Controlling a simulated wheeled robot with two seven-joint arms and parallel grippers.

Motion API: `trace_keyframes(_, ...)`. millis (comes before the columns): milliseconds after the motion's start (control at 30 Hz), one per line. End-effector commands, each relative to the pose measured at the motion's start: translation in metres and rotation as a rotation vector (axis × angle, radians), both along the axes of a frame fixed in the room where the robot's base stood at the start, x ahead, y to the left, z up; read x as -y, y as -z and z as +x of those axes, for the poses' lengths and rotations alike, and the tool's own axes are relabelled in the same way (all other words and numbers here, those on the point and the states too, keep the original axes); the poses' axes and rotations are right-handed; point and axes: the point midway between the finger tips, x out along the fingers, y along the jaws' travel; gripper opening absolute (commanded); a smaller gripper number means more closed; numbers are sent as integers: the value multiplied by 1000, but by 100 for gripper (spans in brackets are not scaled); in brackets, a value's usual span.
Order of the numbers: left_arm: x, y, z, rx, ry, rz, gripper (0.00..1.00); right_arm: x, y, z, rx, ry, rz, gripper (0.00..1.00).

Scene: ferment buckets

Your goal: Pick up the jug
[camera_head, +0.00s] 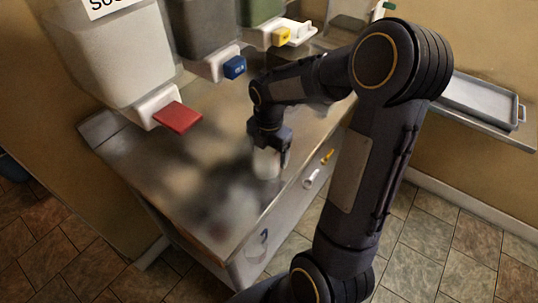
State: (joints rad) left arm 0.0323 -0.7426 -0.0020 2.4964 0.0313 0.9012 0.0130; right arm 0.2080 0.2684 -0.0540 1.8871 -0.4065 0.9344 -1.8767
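A pale, partly see-through vessel, which looks like the jug (265,164), stands on the metal counter (225,215) near its front edge. My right gripper (270,150) points down at it from above, with its dark fingers at the vessel's upper part. One finger shows on the vessel's right side. The fingers hide part of the vessel, and I cannot tell whether they grip it. The vessel's handle is not clear to see. My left gripper is not in view.
Fermenting buckets with a red tap (178,117), a blue tap (234,67) and a yellow tap (281,37) line the counter's back. White and yellow fittings (327,156) show on the counter's front. A grey tray (480,100) lies on a shelf at right. The counter's near left is clear.

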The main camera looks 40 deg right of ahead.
Motion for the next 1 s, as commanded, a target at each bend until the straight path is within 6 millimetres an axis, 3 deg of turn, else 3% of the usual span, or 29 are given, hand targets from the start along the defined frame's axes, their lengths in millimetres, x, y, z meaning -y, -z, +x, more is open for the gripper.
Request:
trace_keyframes(367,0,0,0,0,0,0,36,0,-5,0,2,0,0,56)
trace_keyframes(600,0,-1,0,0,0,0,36,0,-35,1,5,0,-1,56)
trace_keyframes(867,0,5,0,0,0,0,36,5,-90,-48,10,2,-1,56)
trace_keyframes(1000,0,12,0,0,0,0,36,8,-105,-83,7,2,0,56)
